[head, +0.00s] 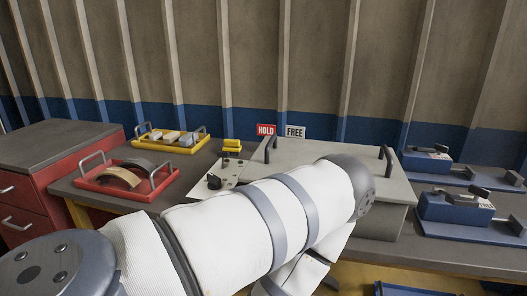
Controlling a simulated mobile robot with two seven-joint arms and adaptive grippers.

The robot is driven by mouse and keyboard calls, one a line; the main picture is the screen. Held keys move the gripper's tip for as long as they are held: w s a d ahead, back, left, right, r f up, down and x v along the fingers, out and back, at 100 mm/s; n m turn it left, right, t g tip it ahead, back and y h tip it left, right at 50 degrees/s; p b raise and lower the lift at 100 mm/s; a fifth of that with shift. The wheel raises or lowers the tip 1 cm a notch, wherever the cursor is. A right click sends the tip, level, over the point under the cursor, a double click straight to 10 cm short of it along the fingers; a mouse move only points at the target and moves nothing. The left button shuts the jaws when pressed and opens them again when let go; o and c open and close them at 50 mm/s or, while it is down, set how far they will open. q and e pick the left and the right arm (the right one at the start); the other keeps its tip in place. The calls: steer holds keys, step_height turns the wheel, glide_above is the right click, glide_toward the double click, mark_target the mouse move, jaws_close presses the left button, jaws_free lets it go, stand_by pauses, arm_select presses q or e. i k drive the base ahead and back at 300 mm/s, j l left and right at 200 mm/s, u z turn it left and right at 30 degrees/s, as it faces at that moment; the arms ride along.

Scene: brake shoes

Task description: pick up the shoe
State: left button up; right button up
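Two curved brake shoes lie in a red tray (157,190) at the left of the bench. One shoe (121,176) has a tan face and lies nearer the front; the other shoe (146,165) is dark grey and lies behind it. I cannot tell which one the task means. A large white arm of mine crosses the lower middle of the head view and hides part of the bench. Neither of my grippers can be seen in this view.
A yellow tray (158,147) with light blocks stands behind the red one. A grey box (330,157) with handles and HOLD (265,130) and FREE (295,132) signs fills the middle. Blue fixtures (455,208) stand at right, a red drawer cabinet (42,190) at left.

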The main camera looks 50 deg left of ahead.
mark_target(146, 166)
steer(key=u, duration=2.7)
steer(key=z, duration=2.25)
steer(key=k+j+u, duration=0.25)
steer(key=j, duration=0.35)
steer(key=k+j+u, duration=0.25)
steer(key=j, duration=0.35)
steer(key=j+u, duration=0.25)
steer(key=j, duration=0.4)
steer(key=j+u, duration=0.2)
steer(key=j, duration=0.45)
